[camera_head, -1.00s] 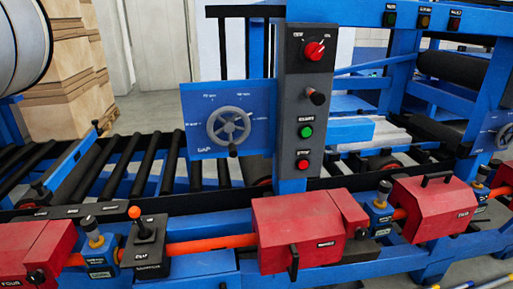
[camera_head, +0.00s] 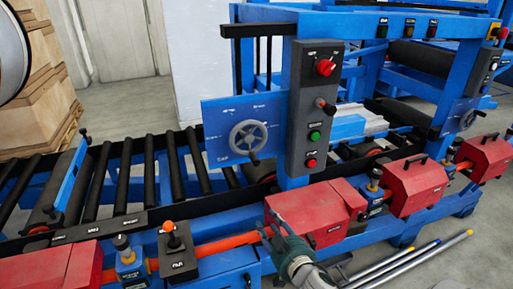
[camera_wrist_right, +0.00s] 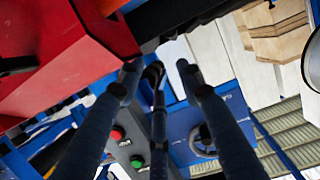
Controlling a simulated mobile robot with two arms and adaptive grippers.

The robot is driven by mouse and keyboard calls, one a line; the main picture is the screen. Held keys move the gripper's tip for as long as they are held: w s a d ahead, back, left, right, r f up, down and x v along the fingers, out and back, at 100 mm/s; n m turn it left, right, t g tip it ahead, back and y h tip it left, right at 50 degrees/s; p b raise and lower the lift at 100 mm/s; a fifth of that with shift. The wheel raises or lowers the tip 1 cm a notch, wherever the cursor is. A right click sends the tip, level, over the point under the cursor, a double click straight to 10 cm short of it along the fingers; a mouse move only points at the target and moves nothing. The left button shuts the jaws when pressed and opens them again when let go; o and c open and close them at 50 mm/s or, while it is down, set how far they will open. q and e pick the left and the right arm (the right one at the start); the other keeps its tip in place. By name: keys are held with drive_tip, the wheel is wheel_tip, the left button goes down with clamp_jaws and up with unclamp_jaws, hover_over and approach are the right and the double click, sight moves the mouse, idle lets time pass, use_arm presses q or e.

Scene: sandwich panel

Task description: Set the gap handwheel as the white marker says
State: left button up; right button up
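The gap handwheel (camera_head: 248,139) is a grey spoked wheel on a blue plate (camera_head: 215,113), left of the dark control column. Its dark handle knob (camera_head: 254,161) sticks out at the bottom of the rim. Small white marks and labels stand around the wheel, too small to read; I cannot tell which one is the white marker. My right gripper (camera_head: 277,228) is in front of the red box, below the wheel and apart from it. In the right wrist view its fingers (camera_wrist_right: 158,72) are spread and empty, and the handwheel (camera_wrist_right: 203,142) shows beyond them. My left gripper is not in view.
The control column (camera_head: 309,105) carries a red selector, a black knob, and green and red buttons. A red box (camera_head: 315,215) and an orange-knobbed lever (camera_head: 170,235) line the front rail. Black rollers (camera_head: 120,175) lie at left. Metal tubes (camera_head: 420,260) lie at lower right.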

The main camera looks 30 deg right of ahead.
sight(257, 162)
wheel_tip(257, 162, up, 17)
drive_tip(key=a+m+t+p, duration=0.1)
drive_tip(key=t+p, duration=0.1)
drive_tip(key=t, duration=0.1)
drive_tip(key=p+x, duration=0.1)
drive_tip(key=x, duration=0.5)
drive_tip(key=p+x, duration=0.1)
drive_tip(key=x, duration=0.2)
drive_tip(key=shift+r+p, duration=0.25)
drive_tip(key=shift+p, duration=0.1)
drive_tip(key=shift+w+d+f, duration=0.1)
drive_tip(key=shift+w+d, duration=0.1)
drive_tip(key=shift+w, duration=0.4)
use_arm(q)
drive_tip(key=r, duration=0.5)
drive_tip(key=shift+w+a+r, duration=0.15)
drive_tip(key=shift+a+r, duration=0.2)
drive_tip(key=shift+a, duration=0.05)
use_arm(e)
clamp_jaws()
